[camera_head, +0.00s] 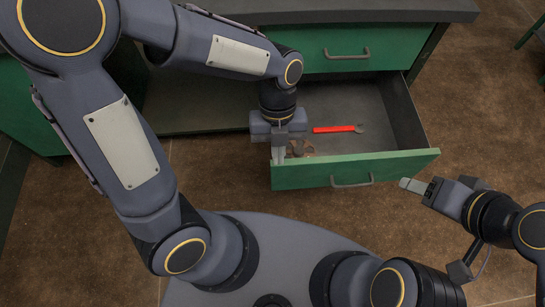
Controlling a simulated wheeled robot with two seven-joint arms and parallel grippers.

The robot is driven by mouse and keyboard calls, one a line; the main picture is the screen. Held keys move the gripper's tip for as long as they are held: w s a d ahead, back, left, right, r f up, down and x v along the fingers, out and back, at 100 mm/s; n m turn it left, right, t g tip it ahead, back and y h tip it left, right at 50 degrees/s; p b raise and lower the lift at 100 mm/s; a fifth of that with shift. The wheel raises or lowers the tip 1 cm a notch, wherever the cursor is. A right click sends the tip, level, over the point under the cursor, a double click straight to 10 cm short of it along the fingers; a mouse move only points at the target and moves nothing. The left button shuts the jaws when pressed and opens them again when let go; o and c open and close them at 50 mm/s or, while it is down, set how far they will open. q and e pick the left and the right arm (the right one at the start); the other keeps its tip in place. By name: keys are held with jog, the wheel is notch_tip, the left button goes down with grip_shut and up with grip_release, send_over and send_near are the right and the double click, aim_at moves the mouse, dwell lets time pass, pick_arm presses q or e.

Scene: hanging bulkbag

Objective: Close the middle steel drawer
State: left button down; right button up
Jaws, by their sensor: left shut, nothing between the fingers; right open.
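The middle drawer (330,174) is pulled out, with a green front and a grey handle (352,181) facing me. My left gripper (278,160) is shut, pointing down at the left end of the drawer front, over its top edge. Whether it touches the front, I cannot tell.
A red-handled wrench (338,129) and some small brown pieces (300,148) lie in the open drawer. Above it, a green drawer (352,47) is shut under a dark worktop (400,10). Brown floor (475,110) is clear on the right.

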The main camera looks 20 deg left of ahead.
aim_at(278, 170)
pick_arm(q)
jog(key=f+b, duration=0.2)
jog(key=f, duration=0.2)
jog(key=f+b, duration=0.1)
jog(key=f, duration=0.4)
jog(key=shift+s+b, duration=0.2)
jog(key=shift+b, duration=0.2)
jog(key=shift+w+a+r, duration=0.1)
jog(key=shift+w+a, duration=0.1)
jog(key=shift+w, duration=0.4)
pick_arm(e)
jog(key=shift+f, duration=2.05)
